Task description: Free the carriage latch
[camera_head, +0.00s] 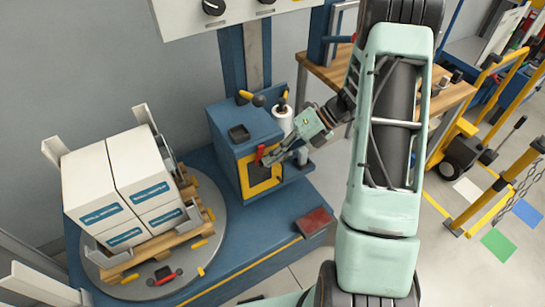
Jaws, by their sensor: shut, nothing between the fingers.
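The blue carriage housing (222,127) stands at the back of the blue machine base, left of my arm. Its front has a yellow-framed dark recess (250,184). A small red lever (260,152), which looks like the latch, stands at the top of that recess. My gripper (268,164) is shut and empty, with its fingertips at the recess, just beside the red lever. I cannot tell whether they touch it. The fingers cover part of the recess.
A white film roll (283,122) stands close behind my gripper. Yellow-and-black handles (251,98) sit on top of the housing. White boxes (92,184) on a pallet fill the turntable (217,222) at left. A red pad (314,222) lies on the base.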

